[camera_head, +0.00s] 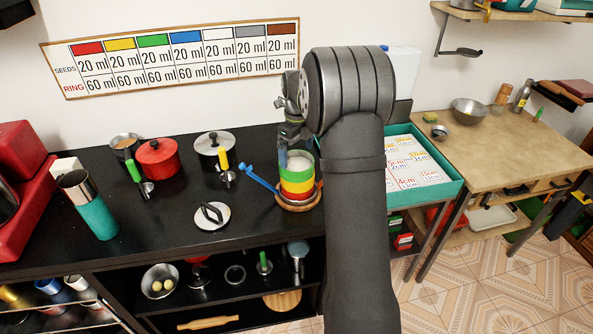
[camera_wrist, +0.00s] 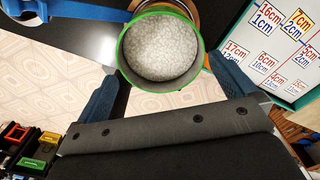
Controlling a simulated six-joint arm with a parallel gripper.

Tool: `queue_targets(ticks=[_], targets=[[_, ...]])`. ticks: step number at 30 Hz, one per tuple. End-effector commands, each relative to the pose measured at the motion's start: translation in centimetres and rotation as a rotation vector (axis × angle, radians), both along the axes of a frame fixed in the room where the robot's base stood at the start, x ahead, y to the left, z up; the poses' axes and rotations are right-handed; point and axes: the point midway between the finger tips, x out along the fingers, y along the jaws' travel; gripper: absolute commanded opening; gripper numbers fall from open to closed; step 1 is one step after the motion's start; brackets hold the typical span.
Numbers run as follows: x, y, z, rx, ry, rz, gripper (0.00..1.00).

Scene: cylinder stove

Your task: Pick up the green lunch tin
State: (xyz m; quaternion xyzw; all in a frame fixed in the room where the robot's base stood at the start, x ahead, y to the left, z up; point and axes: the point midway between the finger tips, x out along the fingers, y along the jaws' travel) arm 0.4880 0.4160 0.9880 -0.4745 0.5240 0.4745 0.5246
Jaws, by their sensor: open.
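The green lunch tin (camera_wrist: 125,68) is seen from above in the wrist view, with a green rim and many small white beads inside. In the head view it shows as the green band (camera_head: 299,178) at the top of a stack, above a yellow band (camera_head: 297,187) and a red band (camera_head: 297,196). My gripper (camera_head: 291,136) is above the stack, at its back edge. In the wrist view my gripper (camera_wrist: 168,74) is open, with one blue finger on each side of the near rim and nothing held.
The stack stands on a round brown base (camera_head: 298,206) on the black counter (camera_head: 130,232). A blue-handled tool (camera_head: 262,181) lies close on its left. A teal-edged tray of number cards (camera_head: 413,168) is to the right. Pots and a lid (camera_head: 212,215) are to the left.

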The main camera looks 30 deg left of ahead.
Motion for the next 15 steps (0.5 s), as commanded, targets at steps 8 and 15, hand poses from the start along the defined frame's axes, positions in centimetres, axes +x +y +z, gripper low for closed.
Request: queue_targets(ticks=[8,15], targets=[[0.1,0.2,-4.0,-0.001,0.001,0.001,1.00],[0.1,0.2,-4.8,0.000,-0.001,0.001,1.00]])
